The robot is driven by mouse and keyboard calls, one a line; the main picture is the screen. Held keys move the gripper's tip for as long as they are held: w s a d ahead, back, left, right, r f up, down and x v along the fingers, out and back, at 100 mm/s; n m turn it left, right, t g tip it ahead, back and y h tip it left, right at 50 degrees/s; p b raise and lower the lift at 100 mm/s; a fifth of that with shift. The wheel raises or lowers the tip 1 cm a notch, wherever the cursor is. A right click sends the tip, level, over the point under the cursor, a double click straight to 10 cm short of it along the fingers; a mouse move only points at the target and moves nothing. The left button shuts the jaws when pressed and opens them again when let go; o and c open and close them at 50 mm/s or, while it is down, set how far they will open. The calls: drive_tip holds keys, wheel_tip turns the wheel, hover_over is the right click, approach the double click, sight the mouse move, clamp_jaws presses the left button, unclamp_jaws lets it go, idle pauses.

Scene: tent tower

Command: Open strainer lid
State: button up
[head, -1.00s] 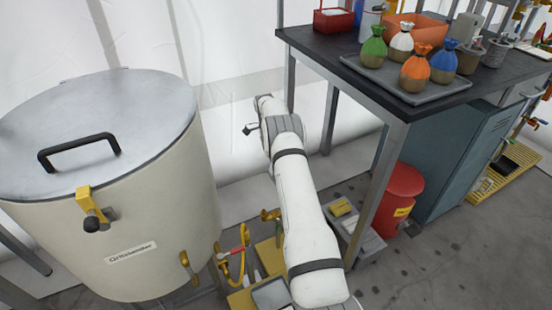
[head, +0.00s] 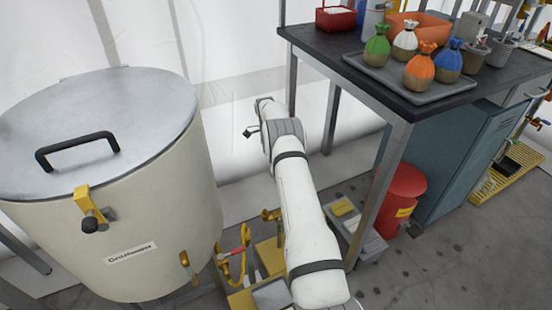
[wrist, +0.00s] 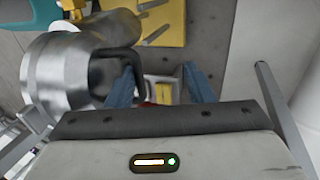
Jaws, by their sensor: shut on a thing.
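A large cream drum (head: 160,215) stands at the left in the head view, its front label too blurred to read surely. Its flat silver lid (head: 140,100) lies down on the rim. The lid has a black bar handle (head: 78,146), and a yellow clamp (head: 88,203) sits at its front edge. My gripper (wrist: 160,84) shows two blue fingers in the wrist view. The grip itself is partly hidden. In the head view my arm is right of the drum, apart from the lid.
A dark-topped table (head: 440,102) at the right bears a grey tray (head: 405,88) with several tied sacks. A red bin (head: 398,195) stands below it, beside a blue-grey cabinet (head: 455,170). A yellow valve and hose (head: 232,262) stand between the drum and my arm.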

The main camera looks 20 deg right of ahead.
drive_tip(key=p+v, duration=0.1)
drive_tip(key=v, duration=0.6)
drive_tip(key=shift+w+r+p, duration=0.2)
drive_tip(key=shift+r+p, duration=0.15)
